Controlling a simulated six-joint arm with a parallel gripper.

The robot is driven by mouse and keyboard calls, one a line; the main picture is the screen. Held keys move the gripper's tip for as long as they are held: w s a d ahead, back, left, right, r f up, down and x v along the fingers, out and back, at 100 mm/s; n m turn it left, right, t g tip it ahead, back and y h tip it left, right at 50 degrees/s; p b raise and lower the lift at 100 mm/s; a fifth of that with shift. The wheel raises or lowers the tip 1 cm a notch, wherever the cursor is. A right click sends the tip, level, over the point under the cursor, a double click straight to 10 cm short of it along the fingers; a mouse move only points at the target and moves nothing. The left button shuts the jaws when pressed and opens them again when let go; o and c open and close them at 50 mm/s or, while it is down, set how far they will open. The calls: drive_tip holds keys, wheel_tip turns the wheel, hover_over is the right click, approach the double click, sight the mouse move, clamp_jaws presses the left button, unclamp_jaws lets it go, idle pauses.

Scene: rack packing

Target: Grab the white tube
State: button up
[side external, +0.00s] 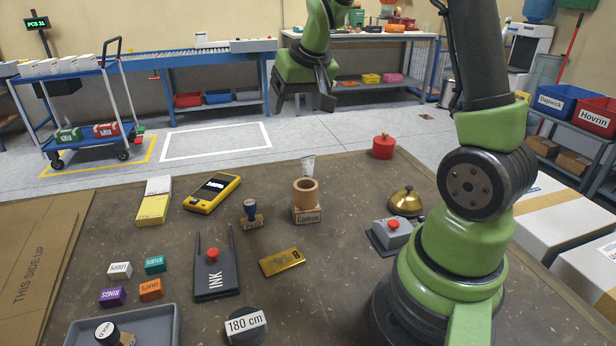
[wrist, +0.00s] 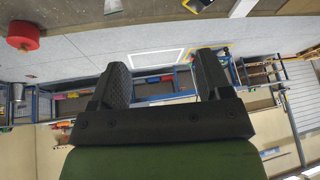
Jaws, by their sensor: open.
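A small whitish tube-like piece (side external: 308,165) shows above a round wooden cup (side external: 305,192) on a labelled wooden block, near the table's middle. Its lower part is hidden by the cup, and I cannot tell whether it stands in it or behind it. My gripper (side external: 303,102) hangs high beyond the far table edge, above and well apart from the whitish piece. In the wrist view its two dark fingers (wrist: 163,80) are spread with nothing between them. A pale object (wrist: 113,6) at that view's top edge is too cut off to name.
Several coloured blocks lie at the left front.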

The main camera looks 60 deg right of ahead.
drive_tip(key=g, duration=0.1)
approach(308, 157)
drive_tip(key=x, duration=0.2)
drive_tip(key=shift+m+h, duration=0.3)
drive_tip(key=shift+m, duration=0.1)
drive_tip(key=x, duration=0.4)
drive_tip(key=shift+w+d+f, duration=0.1)
drive_tip(key=shift+w+f, duration=0.1)
drive_tip(key=shift+f, duration=0.1)
drive_tip(key=shift+x, duration=2.8)
drive_tip(key=shift+s, duration=0.1)
drive_tip(key=c, duration=1)
